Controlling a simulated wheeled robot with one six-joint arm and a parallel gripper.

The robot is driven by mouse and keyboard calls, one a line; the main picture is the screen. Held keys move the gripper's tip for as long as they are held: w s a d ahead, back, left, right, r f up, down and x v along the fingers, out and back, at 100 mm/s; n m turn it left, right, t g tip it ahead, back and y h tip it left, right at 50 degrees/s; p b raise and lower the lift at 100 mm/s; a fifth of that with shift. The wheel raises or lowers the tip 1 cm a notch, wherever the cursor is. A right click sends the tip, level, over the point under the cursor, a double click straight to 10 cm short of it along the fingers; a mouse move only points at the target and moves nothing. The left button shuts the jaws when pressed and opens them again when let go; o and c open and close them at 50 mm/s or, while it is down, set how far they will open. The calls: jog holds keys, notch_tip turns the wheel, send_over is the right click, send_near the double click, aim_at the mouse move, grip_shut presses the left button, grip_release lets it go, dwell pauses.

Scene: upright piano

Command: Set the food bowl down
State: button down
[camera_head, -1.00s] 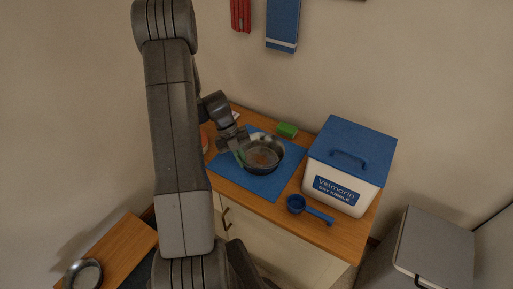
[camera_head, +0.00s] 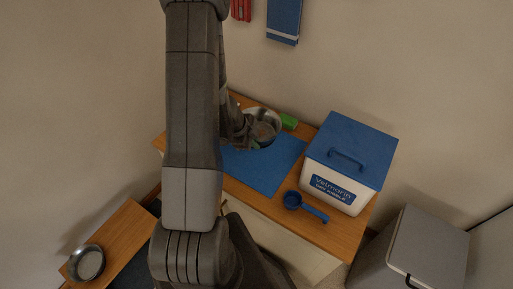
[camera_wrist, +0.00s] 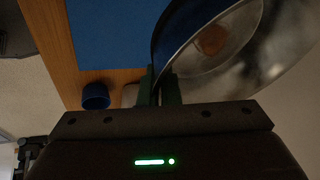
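The food bowl (camera_head: 263,116) is a shiny metal bowl with brown contents in it. It is at the back of the blue mat (camera_head: 265,172) in the head view, seemingly lifted above the counter and slightly tilted. My gripper (camera_head: 250,146) is at its near side, partly hidden by my arm. In the wrist view, my gripper's fingers (camera_wrist: 160,88) are closed on the rim of the bowl (camera_wrist: 240,70). The bowl's underside is hidden, so its height is unclear.
A kibble bin (camera_head: 345,165) with a blue lid stands at the counter's right. A blue scoop (camera_head: 305,205) lies before it. Another metal bowl (camera_head: 88,263) sits on a low wooden stand (camera_head: 120,240). A grey bin (camera_head: 425,250) stands at right.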

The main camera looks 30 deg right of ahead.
aim_at(260, 163)
notch_tip(260, 163, down, 10)
jog(key=b, duration=0.3)
dwell(0.4)
jog(key=c, duration=1.6)
grip_release()
jog(key=shift+c, duration=0.2)
jog(key=p+v, duration=0.3)
jog(key=v, duration=0.9)
